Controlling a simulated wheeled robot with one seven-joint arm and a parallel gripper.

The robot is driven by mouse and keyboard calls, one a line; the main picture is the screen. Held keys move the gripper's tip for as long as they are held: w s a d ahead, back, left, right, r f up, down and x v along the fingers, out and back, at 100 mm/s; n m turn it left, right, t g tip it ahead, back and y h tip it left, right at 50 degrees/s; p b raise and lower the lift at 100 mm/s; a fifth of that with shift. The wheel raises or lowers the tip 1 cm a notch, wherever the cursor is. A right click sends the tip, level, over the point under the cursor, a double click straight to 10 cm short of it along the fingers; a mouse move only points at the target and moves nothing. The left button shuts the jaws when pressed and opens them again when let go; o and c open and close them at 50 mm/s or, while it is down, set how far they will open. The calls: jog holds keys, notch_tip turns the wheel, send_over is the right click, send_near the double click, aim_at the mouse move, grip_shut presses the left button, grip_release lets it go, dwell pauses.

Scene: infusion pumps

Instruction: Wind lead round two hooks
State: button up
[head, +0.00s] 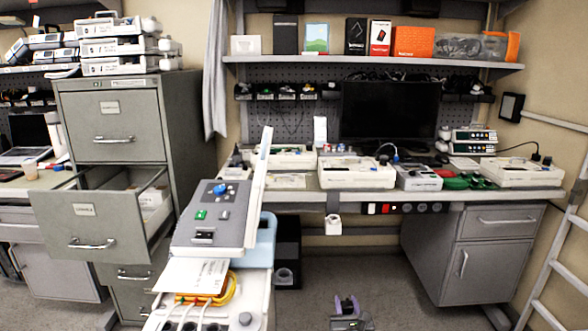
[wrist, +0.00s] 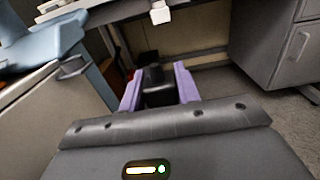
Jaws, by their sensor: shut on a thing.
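My gripper (head: 350,310) is low over the floor at the bottom of the head view, right of the pump unit. In the wrist view its purple fingers (wrist: 160,88) are shut on a small dark block-like thing (wrist: 157,92). I cannot tell whether this is part of the lead. A coiled yellow-orange cable (head: 225,290) lies on the pump unit (head: 210,215) in front, under a white sheet. A grey hook-like fitting (wrist: 72,68) shows on the unit's side in the wrist view. No second hook can be made out.
A workbench (head: 480,196) with a monitor (head: 390,110) and several devices stands behind. A white box (head: 333,225) hangs below its front edge. An open filing cabinet drawer (head: 95,225) juts out at left. A ladder (head: 560,240) leans at right. The floor between is clear.

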aim_at(350, 308)
jog(key=s, duration=0.4)
jog(key=s+p, duration=0.1)
jog(key=s, duration=0.1)
jog(key=shift+d+r, duration=0.25)
jog(key=shift+r, duration=0.05)
jog(key=s+r+p, duration=0.4)
jog(key=r+p, duration=0.7)
jog(key=p, duration=1.3)
jog(key=shift+s+r, duration=0.35)
jog(key=shift+f, duration=0.15)
jog(key=s+f, duration=0.4)
jog(key=f, duration=0.1)
jog(key=shift+s+f, duration=0.15)
